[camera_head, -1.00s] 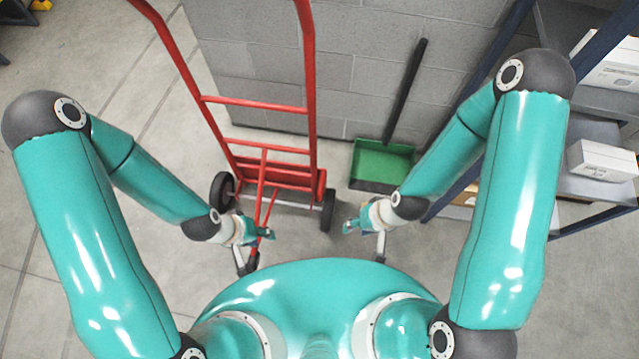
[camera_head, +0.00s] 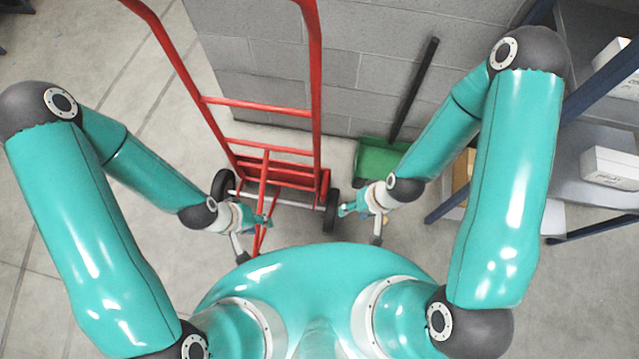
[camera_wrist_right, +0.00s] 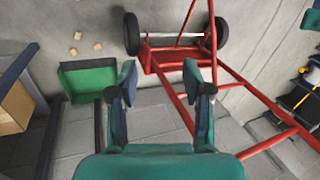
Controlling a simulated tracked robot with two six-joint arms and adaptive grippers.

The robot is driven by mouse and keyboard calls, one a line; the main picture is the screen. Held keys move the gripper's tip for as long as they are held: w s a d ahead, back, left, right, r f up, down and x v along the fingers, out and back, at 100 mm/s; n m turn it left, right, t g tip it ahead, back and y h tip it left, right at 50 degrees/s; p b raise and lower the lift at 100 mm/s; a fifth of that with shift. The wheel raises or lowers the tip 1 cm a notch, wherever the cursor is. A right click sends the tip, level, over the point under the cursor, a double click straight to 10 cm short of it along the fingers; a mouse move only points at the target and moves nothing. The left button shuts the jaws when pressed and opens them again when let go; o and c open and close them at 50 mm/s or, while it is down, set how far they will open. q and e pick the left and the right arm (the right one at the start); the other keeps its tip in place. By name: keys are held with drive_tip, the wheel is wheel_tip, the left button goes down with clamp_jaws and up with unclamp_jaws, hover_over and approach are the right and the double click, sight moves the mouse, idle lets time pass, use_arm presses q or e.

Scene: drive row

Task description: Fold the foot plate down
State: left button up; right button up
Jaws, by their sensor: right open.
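The red hand truck (camera_head: 318,90) stands tilted by the wall, with two black wheels. Its red foot plate (camera_head: 300,172) appears low between the wheels, folded against the frame; the right wrist view also shows it (camera_wrist_right: 172,58). I cannot make out its hinge. A thin red centre bar runs from the frame down past my left gripper (camera_head: 262,224). That gripper is at this bar; overlap hides whether it touches it or how its fingers stand. My right gripper (camera_head: 352,210) is open and empty beside the right wheel; its spread fingers show in the right wrist view (camera_wrist_right: 163,84).
A green dustpan (camera_head: 378,160) with a black handle (camera_head: 415,88) is by the grey wall, partly behind my right arm. A shelf with white boxes (camera_head: 610,166) stands at the right. Small tan blocks (camera_wrist_right: 76,46) lie on the floor.

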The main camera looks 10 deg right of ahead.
drive_tip(key=w+f+n+t+h+b, duration=0.15)
drive_tip(key=w+f+b, duration=0.35)
drive_tip(key=f+b, duration=0.6)
drive_tip(key=n+t+h+b, duration=0.15)
drive_tip(key=n+b, duration=0.25)
drive_tip(key=b, duration=1.7)
approach(324, 196)
drive_tip(key=b+x, duration=0.7)
drive_tip(key=x, duration=0.6)
drive_tip(key=shift+a+f+b, duration=0.1)
drive_tip(key=shift+f+b, duration=0.1)
drive_tip(key=shift+b, duration=0.15)
clamp_jaws()
